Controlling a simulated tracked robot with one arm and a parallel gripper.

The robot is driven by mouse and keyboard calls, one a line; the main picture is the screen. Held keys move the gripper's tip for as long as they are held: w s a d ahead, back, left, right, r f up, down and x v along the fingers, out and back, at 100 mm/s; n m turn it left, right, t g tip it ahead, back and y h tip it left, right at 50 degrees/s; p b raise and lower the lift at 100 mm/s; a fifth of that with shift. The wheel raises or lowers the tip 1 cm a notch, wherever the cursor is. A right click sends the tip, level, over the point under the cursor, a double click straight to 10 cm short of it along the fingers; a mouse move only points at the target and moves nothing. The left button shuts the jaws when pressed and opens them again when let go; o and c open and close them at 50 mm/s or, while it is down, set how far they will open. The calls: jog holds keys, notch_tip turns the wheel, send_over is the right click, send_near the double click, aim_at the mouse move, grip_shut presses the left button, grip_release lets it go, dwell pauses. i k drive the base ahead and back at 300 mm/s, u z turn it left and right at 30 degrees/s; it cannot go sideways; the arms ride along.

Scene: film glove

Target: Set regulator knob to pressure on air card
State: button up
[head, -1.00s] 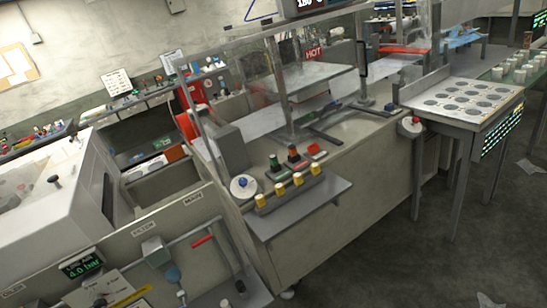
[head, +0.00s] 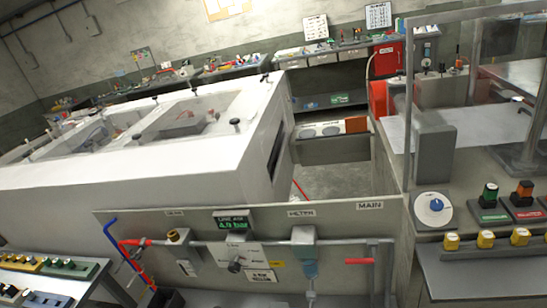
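The regulator knob (head: 235,264) is a small dark grey knob on the low air panel at the lower middle. Above it, the line air display (head: 233,223) shows green digits, which look like 4.9 bar but are blurred. A white card (head: 243,250) is behind the knob, its print too small to read. A smaller white card (head: 262,276) with large print is just right and below; I cannot tell which one is the air card. My gripper is not in view.
A filter unit with a blue bowl (head: 305,247) and a red-handled main valve (head: 361,261) stand right of the knob. A white machine (head: 180,150) is behind the panel. A blue-knob dial (head: 435,208) and several yellow buttons are on the right bench. Green and yellow control strips fill the lower left.

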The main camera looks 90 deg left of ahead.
aim_at(234, 267)
jog(key=u, duration=0.7)
jog(key=i, duration=0.15)
jog(key=u, duration=1.55)
jog(key=k, duration=0.8)
jog(key=u, duration=0.25)
jog(key=i, duration=0.8)
jog(key=z, duration=0.25)
jog(key=k, duration=0.55)
jog(key=u, duration=0.1)
